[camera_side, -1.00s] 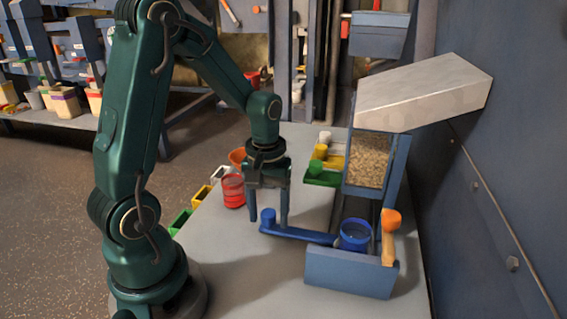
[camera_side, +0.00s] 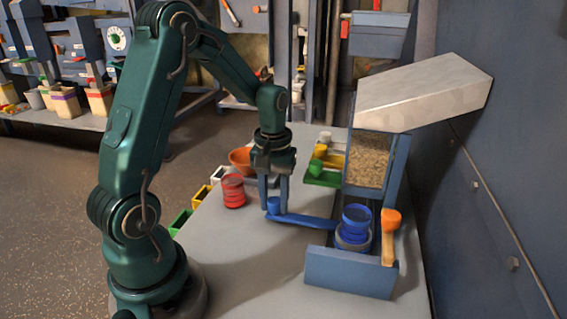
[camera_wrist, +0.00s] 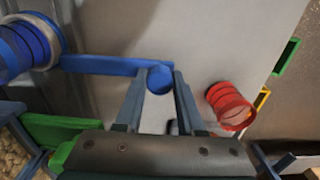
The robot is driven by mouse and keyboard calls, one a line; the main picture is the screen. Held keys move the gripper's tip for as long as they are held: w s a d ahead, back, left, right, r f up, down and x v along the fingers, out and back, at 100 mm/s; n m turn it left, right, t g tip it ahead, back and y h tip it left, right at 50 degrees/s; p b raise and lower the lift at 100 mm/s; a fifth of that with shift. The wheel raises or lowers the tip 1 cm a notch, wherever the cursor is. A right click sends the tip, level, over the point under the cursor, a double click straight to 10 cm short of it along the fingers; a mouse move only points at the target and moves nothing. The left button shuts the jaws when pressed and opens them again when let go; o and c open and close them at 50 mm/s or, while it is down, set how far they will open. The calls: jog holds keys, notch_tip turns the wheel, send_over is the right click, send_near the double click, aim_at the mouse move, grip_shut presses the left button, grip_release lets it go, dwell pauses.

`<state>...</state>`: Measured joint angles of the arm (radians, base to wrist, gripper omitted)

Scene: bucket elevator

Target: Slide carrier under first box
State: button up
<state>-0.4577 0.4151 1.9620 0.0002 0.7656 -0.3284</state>
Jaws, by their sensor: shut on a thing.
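My gripper (camera_side: 274,203) points down and is shut on the round blue knob at the end of a flat blue bar (camera_side: 305,220). In the wrist view the knob (camera_wrist: 160,79) sits between my two fingers. The bar runs right to a blue cup (camera_side: 356,220), which stands on a round grey-blue base in the channel behind the low blue front panel (camera_side: 350,274). The blue cup also shows at the upper left of the wrist view (camera_wrist: 27,46). The clear-fronted box of grain (camera_side: 368,160) stands farther back, under the pale sloped hopper (camera_side: 425,92). The cup is in front of this box.
An orange lever (camera_side: 390,235) stands just right of the cup. Green (camera_side: 323,176), yellow and white handles lie left of the grain box. A red ribbed cup (camera_side: 233,191) and orange bowl (camera_side: 240,160) are left of my gripper. The table's front left is clear.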

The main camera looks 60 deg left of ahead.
jog(key=shift+w+a, duration=2.5)
jog(key=o, duration=0.9)
jog(key=shift+o, duration=0.2)
notch_tip(320, 180, up, 12)
